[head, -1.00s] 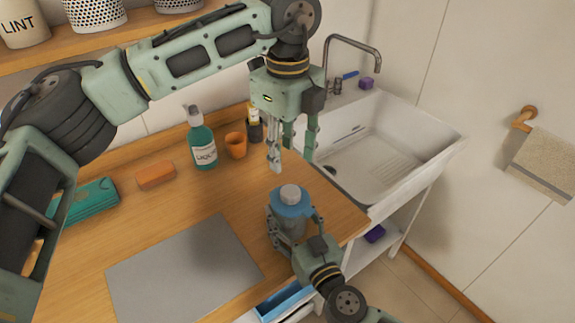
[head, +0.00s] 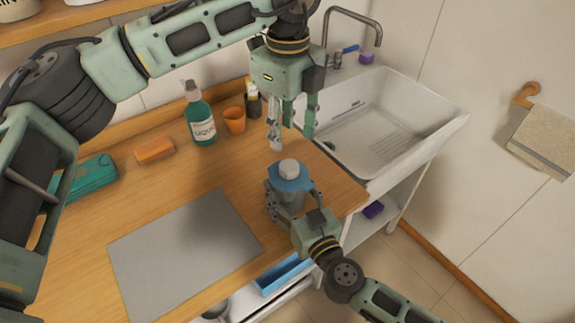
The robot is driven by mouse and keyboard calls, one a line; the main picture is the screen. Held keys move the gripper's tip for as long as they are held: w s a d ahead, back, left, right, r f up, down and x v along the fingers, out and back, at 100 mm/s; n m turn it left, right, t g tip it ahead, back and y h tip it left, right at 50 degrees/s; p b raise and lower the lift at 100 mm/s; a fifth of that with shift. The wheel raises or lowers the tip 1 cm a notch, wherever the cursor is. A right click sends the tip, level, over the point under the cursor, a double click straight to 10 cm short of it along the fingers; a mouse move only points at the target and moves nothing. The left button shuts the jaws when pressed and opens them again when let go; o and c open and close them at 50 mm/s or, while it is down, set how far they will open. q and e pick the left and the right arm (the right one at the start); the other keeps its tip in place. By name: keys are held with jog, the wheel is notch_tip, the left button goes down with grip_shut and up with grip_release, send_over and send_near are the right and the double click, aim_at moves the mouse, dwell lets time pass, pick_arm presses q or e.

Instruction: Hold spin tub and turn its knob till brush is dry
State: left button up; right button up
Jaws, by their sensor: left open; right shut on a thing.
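The spin tub (head: 287,195) stands on the wooden counter near its right front corner. It has a clear grey body, a blue lid (head: 291,181) and a pale round knob (head: 289,168) on top. My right gripper (head: 288,208) is shut around the tub's body from the front right. My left gripper (head: 293,138) points down, open and empty, above and slightly behind the knob, apart from it. The brush is not visible; I cannot tell whether it is inside the tub.
A grey mat (head: 185,255) lies left of the tub. A green liquid bottle (head: 200,118), an orange cup (head: 234,120), an orange block (head: 155,151) and a teal case (head: 92,178) stand along the back. A white sink (head: 385,125) is at right.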

aim_at(287, 168)
pick_arm(q)
notch_tip(287, 168, down, 10)
jog(key=shift+r, duration=0.1)
dwell(0.4)
jog(key=shift+s, duration=0.1)
jog(key=c, duration=1)
jog(key=shift+a, duration=0.1)
